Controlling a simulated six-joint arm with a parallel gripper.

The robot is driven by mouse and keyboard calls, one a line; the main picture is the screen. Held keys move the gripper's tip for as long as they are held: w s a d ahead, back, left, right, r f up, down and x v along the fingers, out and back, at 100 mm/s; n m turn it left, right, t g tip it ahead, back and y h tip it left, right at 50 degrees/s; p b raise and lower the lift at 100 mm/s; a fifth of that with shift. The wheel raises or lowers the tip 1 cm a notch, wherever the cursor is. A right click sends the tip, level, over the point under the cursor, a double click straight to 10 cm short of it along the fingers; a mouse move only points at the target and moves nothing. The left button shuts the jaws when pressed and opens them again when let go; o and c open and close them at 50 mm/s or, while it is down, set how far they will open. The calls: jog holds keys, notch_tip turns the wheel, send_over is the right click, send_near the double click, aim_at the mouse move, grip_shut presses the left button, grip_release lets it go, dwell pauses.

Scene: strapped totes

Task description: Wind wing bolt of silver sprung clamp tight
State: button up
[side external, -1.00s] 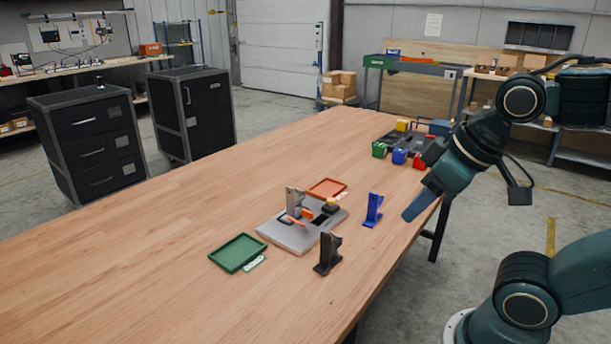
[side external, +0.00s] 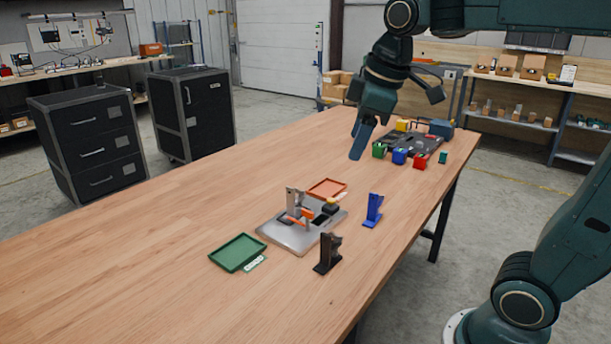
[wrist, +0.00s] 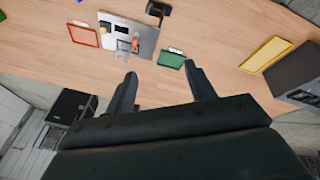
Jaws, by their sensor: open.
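A grey base plate (side external: 286,238) lies on the wooden table and carries an upright silver-grey metal piece (side external: 293,199) with orange parts (side external: 296,221) beside it. This may be the silver sprung clamp; its wing bolt is too small to make out. The plate also shows in the wrist view (wrist: 148,46), with an orange part (wrist: 135,43) on it. My gripper (side external: 357,150) hangs above the table, behind and to the right of the plate and apart from it. In the wrist view my gripper (wrist: 163,82) is open with nothing between its fingers.
A green tray (side external: 238,253), a red-orange tray (side external: 327,188), a blue bracket (side external: 373,210) and a black bracket (side external: 327,254) surround the plate. Red (side external: 420,160), blue and green blocks stand farther back. A yellow tray (wrist: 265,54) shows in the wrist view. The table's left side is clear.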

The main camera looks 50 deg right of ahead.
jog(key=w+d+n+g, duration=0.1)
jog(key=w+d+n, duration=0.2)
jog(key=w, duration=0.5)
jog(key=n+g, duration=0.3)
jog(key=n, duration=0.6)
send_over(300, 191)
notch_tip(300, 191, down, 10)
jog(key=shift+w+d+f, duration=0.15)
jog(key=shift+d+f, duration=0.05)
jog(key=shift+f, duration=0.15)
jog(key=shift+f, duration=0.15)
notch_tip(300, 191, down, 14)
jog(key=shift+r, duration=0.25)
jog(key=c, duration=1)
